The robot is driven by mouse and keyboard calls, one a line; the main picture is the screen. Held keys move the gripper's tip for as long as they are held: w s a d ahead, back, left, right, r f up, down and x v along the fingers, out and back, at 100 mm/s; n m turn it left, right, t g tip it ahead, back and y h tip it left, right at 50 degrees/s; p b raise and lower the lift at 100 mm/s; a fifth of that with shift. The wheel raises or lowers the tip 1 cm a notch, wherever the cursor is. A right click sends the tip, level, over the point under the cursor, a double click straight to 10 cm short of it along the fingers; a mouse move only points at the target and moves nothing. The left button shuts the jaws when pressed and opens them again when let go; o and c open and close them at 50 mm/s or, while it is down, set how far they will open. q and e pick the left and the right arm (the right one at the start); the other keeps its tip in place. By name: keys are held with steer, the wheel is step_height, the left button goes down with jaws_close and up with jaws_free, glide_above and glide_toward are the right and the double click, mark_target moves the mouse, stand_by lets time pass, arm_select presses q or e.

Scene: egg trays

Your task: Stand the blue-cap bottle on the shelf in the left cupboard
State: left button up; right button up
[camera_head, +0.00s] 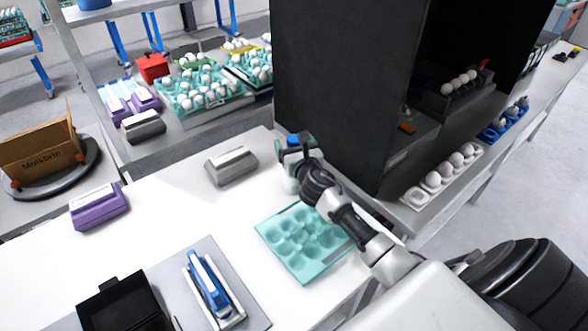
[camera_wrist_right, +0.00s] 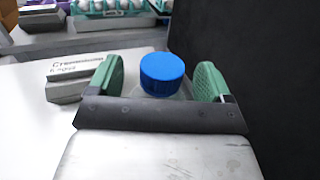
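The blue-cap bottle shows its blue cap (camera_head: 293,141) in the head view, beside the dark cupboard (camera_head: 325,90). In the right wrist view the blue cap (camera_wrist_right: 162,72) sits above a pale clear body. My right gripper (camera_head: 297,148) is at the bottle, with its green fingers (camera_wrist_right: 162,84) on either side of it. The fingers stand wide apart, with a small gap beside the bottle at the left finger. The lower part of the bottle is hidden by the gripper. My left gripper is not in view.
A turquoise egg tray (camera_head: 268,232) lies in front of the cupboard. A grey box (camera_head: 231,165) and a purple box (camera_head: 99,206) stand on the white table. The cupboard's dark side wall rises close to the right of the gripper. Eggs in holders (camera_head: 440,178) stand at the right.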

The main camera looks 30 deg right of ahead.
steer(key=c, duration=1.4)
jaws_close()
